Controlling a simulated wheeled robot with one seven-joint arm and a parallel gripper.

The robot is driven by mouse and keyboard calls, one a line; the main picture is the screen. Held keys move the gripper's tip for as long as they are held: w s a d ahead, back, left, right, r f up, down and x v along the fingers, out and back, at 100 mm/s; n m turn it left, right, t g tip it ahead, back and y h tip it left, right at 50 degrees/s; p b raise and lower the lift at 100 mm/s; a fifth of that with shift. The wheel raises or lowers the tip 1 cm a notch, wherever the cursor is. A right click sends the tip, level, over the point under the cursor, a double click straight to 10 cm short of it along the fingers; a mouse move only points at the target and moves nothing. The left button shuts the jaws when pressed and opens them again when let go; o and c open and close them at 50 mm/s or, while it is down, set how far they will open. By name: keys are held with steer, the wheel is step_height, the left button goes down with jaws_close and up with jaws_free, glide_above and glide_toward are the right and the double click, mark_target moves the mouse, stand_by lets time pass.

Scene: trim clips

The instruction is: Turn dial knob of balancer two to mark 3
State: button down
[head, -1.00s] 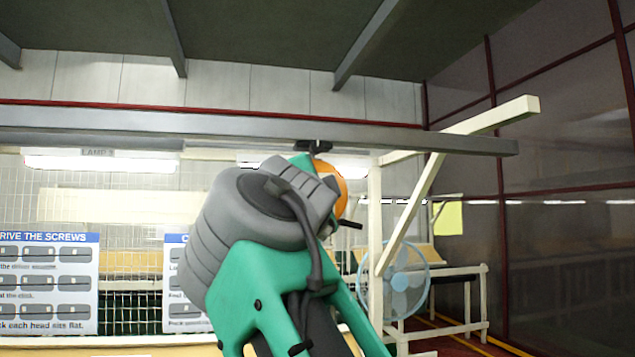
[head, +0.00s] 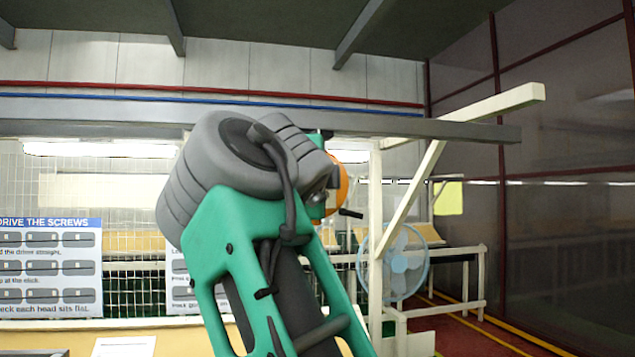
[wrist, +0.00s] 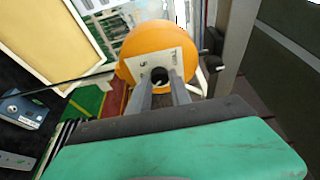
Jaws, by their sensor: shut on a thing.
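The orange balancer (wrist: 150,42) hangs ahead in the wrist view, with a pale square plate (wrist: 180,58) facing me. A black dial knob (wrist: 158,75) with a light pointer line sits on that plate. The marks around it are too small to read. My gripper (wrist: 160,84) is shut on the knob, one grey finger on each side. In the head view, part of the orange balancer (head: 345,188) shows behind my green and grey arm, which hides the knob and my fingers.
A grey overhead beam (head: 440,129) crosses above the balancer. A cream post (head: 375,240) with a diagonal brace stands right of my arm. A blue fan (head: 398,262) and a bench stand behind it. A dark cable or rod (wrist: 60,85) runs left of the balancer in the wrist view.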

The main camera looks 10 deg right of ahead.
steer(key=c, duration=1.2)
jaws_free()
steer(key=shift+o, duration=0.2)
steer(key=v, duration=0.7)
steer(key=shift+s, duration=0.4)
steer(key=shift+a, duration=0.15)
